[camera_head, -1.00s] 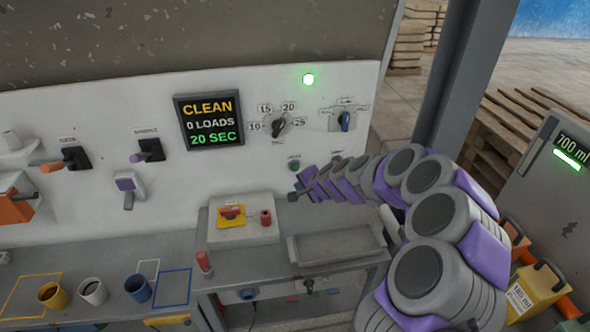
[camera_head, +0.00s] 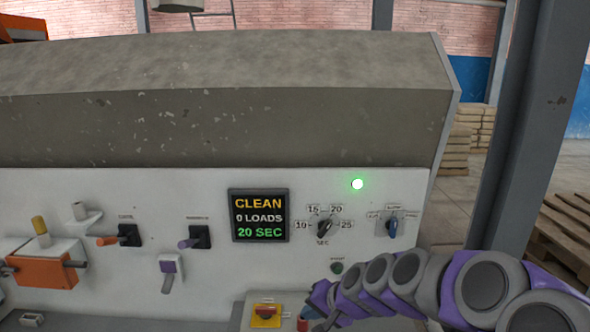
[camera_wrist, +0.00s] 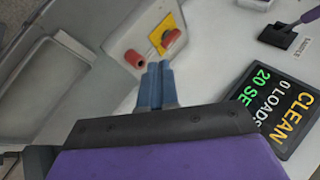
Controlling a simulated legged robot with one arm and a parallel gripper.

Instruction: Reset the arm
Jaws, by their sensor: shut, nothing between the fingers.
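My arm comes in from the lower right of the head view, in grey and purple links. Its end is low in front of the panel, near the red knob on a yellow plate (camera_head: 266,312). In the wrist view my gripper (camera_wrist: 158,68) has its two blue-grey fingers together, with nothing between them. Beyond the fingertips are the same yellow plate with its red knob (camera_wrist: 166,38) and a red button (camera_wrist: 135,58) on a pale box. The gripper touches none of them as far as I can see.
The white panel carries a display (camera_head: 259,215) reading CLEAN, 0 LOADS, 20 SEC. Right of it are a timer dial (camera_head: 323,226), a blue-handled selector (camera_head: 392,224) and a lit green lamp (camera_head: 357,184). Levers (camera_head: 129,235) line the left. A grey post (camera_head: 527,130) stands at right.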

